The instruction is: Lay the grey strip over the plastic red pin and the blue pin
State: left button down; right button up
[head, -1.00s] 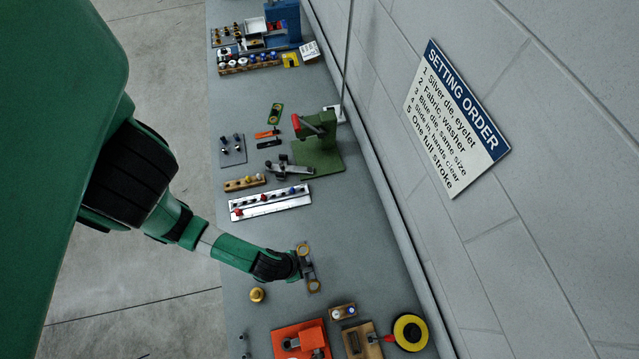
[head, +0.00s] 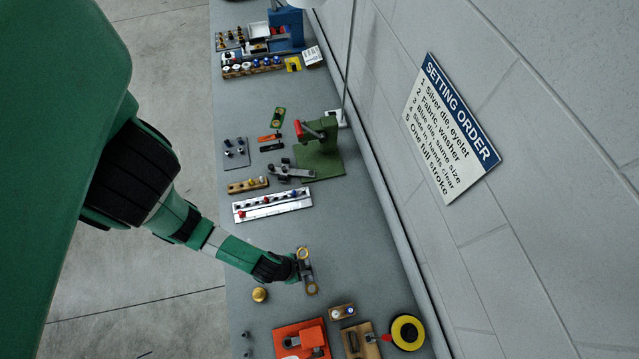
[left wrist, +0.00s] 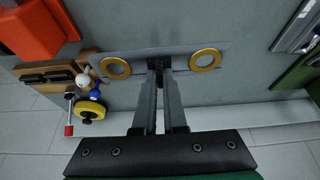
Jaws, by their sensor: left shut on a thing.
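The grey strip (head: 307,273) has a gold eyelet at each end. My left gripper (head: 297,268) is shut on its middle. In the left wrist view the grey strip (left wrist: 180,60) lies crosswise between the fingertips of my left gripper (left wrist: 158,70), with one ring on each side. I cannot tell its height over the bench. A red pin (head: 241,212) stands near the left end of a white rail (head: 272,206), and a blue pin (head: 293,193) stands toward its right end. Both are apart from the strip, farther up the bench. My right gripper is out of view.
A green press (head: 318,150) with a red-ended lever stands beyond the rail. A brass knob (head: 260,295) is left of the strip. An orange tool (head: 300,338), a small wooden block (head: 341,312) and a yellow-black reel (head: 407,332) are nearer. Bench between strip and rail is clear.

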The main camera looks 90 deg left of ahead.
pick_arm(q)
jog(key=w+a+n+g+y, duration=0.25)
jog(key=a+n, duration=0.75)
jog(key=a, duration=0.7)
jog(key=s+a+r+n+g+y, duration=0.1)
jog(key=s+a+n+g, duration=0.2)
jog(key=s+a+n, duration=0.75)
jog(key=a+f+m+b, duration=0.1)
jog(key=b, duration=0.1)
jog(key=a+f+b, duration=0.1)
jog(key=f+b, duration=0.1)
jog(key=s+a+f+m+b, duration=0.1)
jog(key=f+b, duration=0.1)
jog(key=shift+s+a+f+m, duration=0.1)
jog(key=shift+a+f+m, duration=0.05)
jog(key=shift+f+m, duration=0.15)
jog(key=shift+f+b, duration=1.85)
jog(key=shift+f, duration=0.2)
jog(key=c, duration=0.9)
grip_release()
